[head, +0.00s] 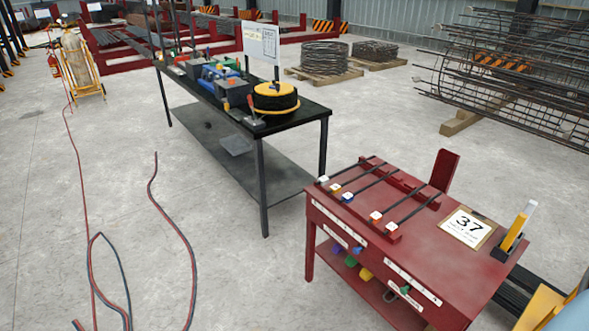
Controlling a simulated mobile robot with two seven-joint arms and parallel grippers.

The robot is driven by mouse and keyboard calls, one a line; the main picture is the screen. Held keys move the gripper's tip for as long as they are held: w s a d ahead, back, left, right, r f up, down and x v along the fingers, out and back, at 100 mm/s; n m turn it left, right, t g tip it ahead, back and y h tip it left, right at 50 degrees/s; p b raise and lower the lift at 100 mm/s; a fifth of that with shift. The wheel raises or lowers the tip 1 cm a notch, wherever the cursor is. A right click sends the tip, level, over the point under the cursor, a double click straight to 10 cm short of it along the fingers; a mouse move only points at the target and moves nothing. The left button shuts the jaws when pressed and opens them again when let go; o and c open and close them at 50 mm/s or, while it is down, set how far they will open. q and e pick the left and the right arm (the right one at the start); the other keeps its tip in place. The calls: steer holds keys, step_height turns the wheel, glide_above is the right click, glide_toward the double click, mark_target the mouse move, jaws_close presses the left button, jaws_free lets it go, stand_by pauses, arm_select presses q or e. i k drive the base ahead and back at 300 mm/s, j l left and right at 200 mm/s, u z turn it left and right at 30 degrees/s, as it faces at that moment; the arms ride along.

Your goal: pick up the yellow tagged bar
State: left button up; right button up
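Several dark bars lie side by side across red rests on the red table, each with a small pale tag block at its near end. Neither of my grippers shows in the head view.
The red table (455,265) carries a card marked 37 (467,226) and a yellow-and-white upright item (515,230). A dark workbench (300,118) with tools stands behind it. Hoses (160,205) lie on the floor at left. A rebar cage (510,75) stands at back right.

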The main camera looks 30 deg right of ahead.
mark_target(334, 189)
steer(key=i+z, duration=0.1)
steer(key=i, duration=0.4)
steer(key=i+j, duration=0.15)
steer(key=i, duration=0.4)
steer(key=i+j+z, duration=0.15)
steer(key=i, duration=0.35)
steer(key=i+j+z, duration=0.15)
steer(key=i+z, duration=0.35)
steer(key=i+j+z, duration=0.25)
steer(key=z, duration=0.2)
steer(key=i+j+z, duration=0.35)
steer(key=z, duration=0.15)
steer(key=i+j+z, duration=0.2)
steer(key=j+z, duration=0.3)
steer(key=j, duration=0.15)
steer(key=i+j+z, duration=0.25)
steer(key=i+j, duration=0.25)
